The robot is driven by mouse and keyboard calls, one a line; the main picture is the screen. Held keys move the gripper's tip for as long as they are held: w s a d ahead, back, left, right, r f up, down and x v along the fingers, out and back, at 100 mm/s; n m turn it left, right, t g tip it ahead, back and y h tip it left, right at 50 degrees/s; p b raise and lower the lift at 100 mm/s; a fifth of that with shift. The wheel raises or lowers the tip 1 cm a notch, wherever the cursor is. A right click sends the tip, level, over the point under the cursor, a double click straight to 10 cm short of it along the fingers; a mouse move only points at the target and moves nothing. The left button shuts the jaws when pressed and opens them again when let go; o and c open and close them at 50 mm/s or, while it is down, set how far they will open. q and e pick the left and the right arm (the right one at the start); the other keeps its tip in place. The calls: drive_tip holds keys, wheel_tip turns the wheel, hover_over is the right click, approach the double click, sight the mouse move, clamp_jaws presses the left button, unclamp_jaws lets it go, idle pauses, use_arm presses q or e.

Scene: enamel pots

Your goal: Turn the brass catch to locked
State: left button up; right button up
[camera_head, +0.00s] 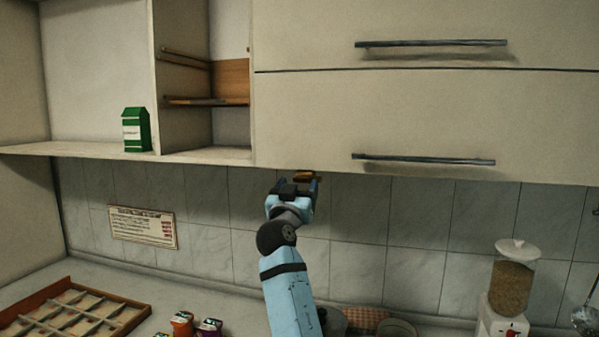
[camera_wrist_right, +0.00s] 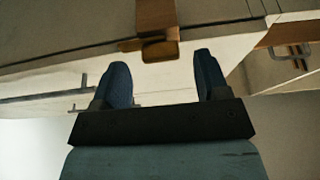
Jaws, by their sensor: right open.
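The brass catch (camera_head: 306,176) sits under the bottom edge of the wall cabinet, near the left end of the closed doors. In the right wrist view the brass catch (camera_wrist_right: 158,44) shows as a brownish plate with a short tab at its lower end. My right gripper (camera_head: 299,182) is raised just below the catch, and its fingers point up toward it. In the right wrist view the two blue fingers (camera_wrist_right: 157,75) stand apart with the catch ahead of the gap, and nothing is between them. I cannot tell whether the catch is locked. My left gripper is not in view.
The cabinet doors (camera_head: 420,115) have dark bar handles. A green carton (camera_head: 136,130) stands on the open shelf at left. A sign (camera_head: 142,227) hangs on the tiles. A wooden divided tray (camera_head: 75,309), small colored boxes (camera_head: 182,324) and a grain dispenser (camera_head: 511,280) stand on the counter.

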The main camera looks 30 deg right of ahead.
drive_tip(key=shift+w+d+r, duration=0.25)
drive_tip(key=shift+w+d, duration=0.05)
drive_tip(key=shift+d, duration=0.1)
drive_tip(key=shift+w+d, duration=0.25)
drive_tip(key=shift+c, duration=0.5)
drive_tip(key=c, duration=0.8)
